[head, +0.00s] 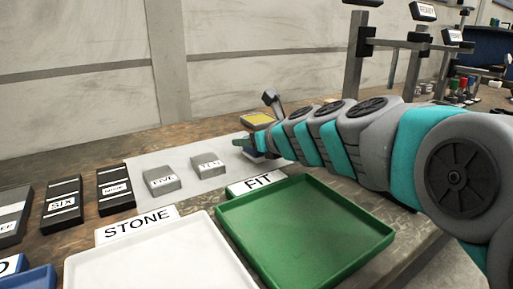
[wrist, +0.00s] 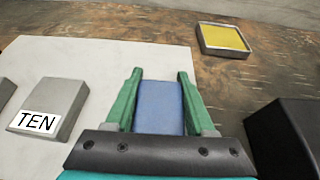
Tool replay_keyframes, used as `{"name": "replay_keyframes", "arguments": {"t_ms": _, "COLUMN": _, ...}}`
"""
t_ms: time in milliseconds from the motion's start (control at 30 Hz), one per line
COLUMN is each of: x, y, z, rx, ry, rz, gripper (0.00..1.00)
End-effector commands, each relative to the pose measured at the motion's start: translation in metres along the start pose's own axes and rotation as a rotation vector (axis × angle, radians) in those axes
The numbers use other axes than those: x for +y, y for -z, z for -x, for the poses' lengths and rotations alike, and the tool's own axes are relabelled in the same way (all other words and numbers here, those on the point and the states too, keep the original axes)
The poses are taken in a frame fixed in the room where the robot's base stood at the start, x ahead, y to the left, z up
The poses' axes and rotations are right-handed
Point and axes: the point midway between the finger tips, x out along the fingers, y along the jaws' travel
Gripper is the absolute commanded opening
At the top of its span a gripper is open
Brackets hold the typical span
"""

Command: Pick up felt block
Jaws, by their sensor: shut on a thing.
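A blue block (wrist: 160,106), which I take to be the felt block, is between the two green fingers of my gripper (wrist: 160,76) in the wrist view. The fingers are shut on its left and right sides. Its near end is hidden by the gripper's dark body. In the head view my gripper (head: 246,145) is low over the right end of the pale mat, and the block is mostly hidden behind it. I cannot tell whether the block touches the mat.
Grey blocks marked FIVE (head: 162,180) and TEN (head: 208,165) lie left of my gripper. A green tray (head: 330,265) labelled FIT and a white tray (head: 150,262) labelled STONE are in front. A yellow-filled tray (wrist: 224,40) is behind. A black object (wrist: 280,142) is close on the right.

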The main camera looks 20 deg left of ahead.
Motion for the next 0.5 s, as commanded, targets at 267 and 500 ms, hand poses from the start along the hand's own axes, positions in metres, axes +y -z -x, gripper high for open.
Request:
{"name": "replay_keyframes", "arguments": {"t_ms": 267, "x": 0.0, "y": -0.001, "z": 0.0, "rx": 0.0, "ry": 0.0, "rz": 0.0, "gripper": 0.0}}
{"name": "replay_keyframes", "arguments": {"t_ms": 500, "x": -0.001, "y": -0.013, "z": 0.005, "rx": -0.002, "ry": 0.002, "rz": 0.002, "gripper": 0.0}}
